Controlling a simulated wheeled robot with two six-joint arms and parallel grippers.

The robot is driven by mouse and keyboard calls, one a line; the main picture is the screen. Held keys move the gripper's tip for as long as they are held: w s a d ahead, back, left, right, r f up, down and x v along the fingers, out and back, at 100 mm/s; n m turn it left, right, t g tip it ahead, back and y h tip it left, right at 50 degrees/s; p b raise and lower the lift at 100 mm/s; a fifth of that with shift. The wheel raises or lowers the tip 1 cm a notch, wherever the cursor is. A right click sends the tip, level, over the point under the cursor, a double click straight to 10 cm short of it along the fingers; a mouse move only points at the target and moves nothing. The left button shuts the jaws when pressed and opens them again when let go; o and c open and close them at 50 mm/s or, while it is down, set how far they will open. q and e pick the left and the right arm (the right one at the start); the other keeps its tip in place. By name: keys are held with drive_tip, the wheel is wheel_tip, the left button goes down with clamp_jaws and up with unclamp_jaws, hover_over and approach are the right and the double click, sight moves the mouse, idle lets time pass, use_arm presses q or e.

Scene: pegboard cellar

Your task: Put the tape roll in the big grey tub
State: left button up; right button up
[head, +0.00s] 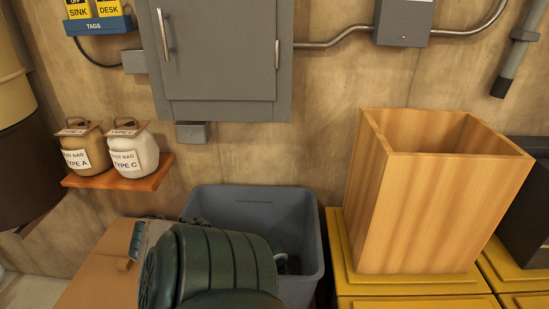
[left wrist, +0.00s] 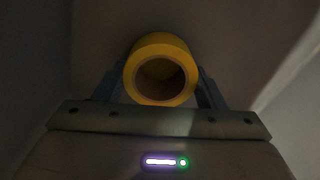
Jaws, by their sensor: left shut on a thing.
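The big grey tub (head: 307,215) stands on the floor below the wall cabinet. My left arm reaches over its near left side and hides much of its inside. My left gripper is mostly hidden behind the arm in the head view, inside the tub's opening. In the left wrist view my left gripper (left wrist: 160,88) is shut on the yellow tape roll (left wrist: 160,46), whose open hole faces the camera. Dim grey surfaces surround the roll there. I cannot tell how far it is above the tub's bottom. My right gripper is not in view.
A tall open wooden bin (head: 415,205) stands on yellow boxes (head: 390,285) to the tub's right. A small shelf (head: 120,180) with two labelled dust bags hangs at left. A brown box (head: 100,265) sits left of the tub.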

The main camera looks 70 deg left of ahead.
use_arm(q)
drive_tip(key=shift+f, duration=0.45)
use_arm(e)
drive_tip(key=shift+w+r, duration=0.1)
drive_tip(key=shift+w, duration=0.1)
use_arm(q)
drive_tip(key=o, duration=1)
drive_tip(key=shift+o, duration=0.2)
drive_tip(key=shift+f, duration=0.1)
wheel_tip(320, 180, up, 6)
drive_tip(key=shift+p, duration=0.6)
wheel_tip(320, 180, up, 6)
drive_tip(key=p, duration=0.2)
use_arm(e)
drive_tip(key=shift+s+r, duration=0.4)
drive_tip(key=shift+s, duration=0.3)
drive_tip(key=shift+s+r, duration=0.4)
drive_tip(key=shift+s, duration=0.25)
use_arm(q)
drive_tip(key=shift+r, duration=0.2)
